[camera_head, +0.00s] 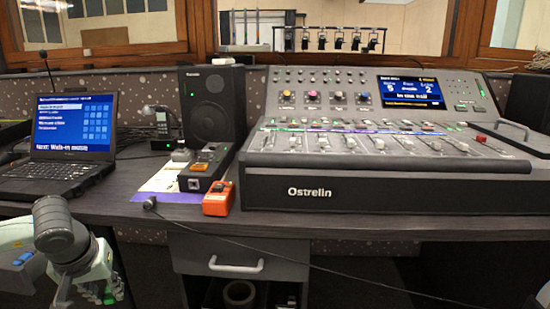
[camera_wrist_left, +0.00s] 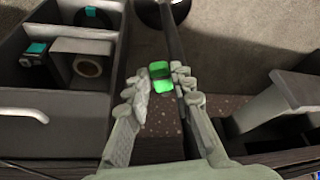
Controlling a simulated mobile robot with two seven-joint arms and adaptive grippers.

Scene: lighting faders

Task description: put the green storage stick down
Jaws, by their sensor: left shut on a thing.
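The green storage stick (camera_wrist_left: 162,78) is a small bright green piece with a dark band. In the left wrist view it sits between the fingertips of my left gripper (camera_wrist_left: 158,84), which is shut on it. In the head view my left gripper (camera_head: 92,291) is at the bottom left, below the desk's front edge, and a bit of green (camera_head: 108,298) shows at its fingers. The stick is held in the air above the floor. My right gripper is not in view.
The desk (camera_head: 380,226) holds a laptop (camera_head: 72,128), a speaker (camera_head: 212,105), an orange box (camera_head: 218,199) and a fader console (camera_head: 390,175). Below are a handled drawer (camera_head: 240,252) and an open compartment with a tape roll (camera_wrist_left: 88,67). A dark pole (camera_wrist_left: 172,40) passes near the gripper.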

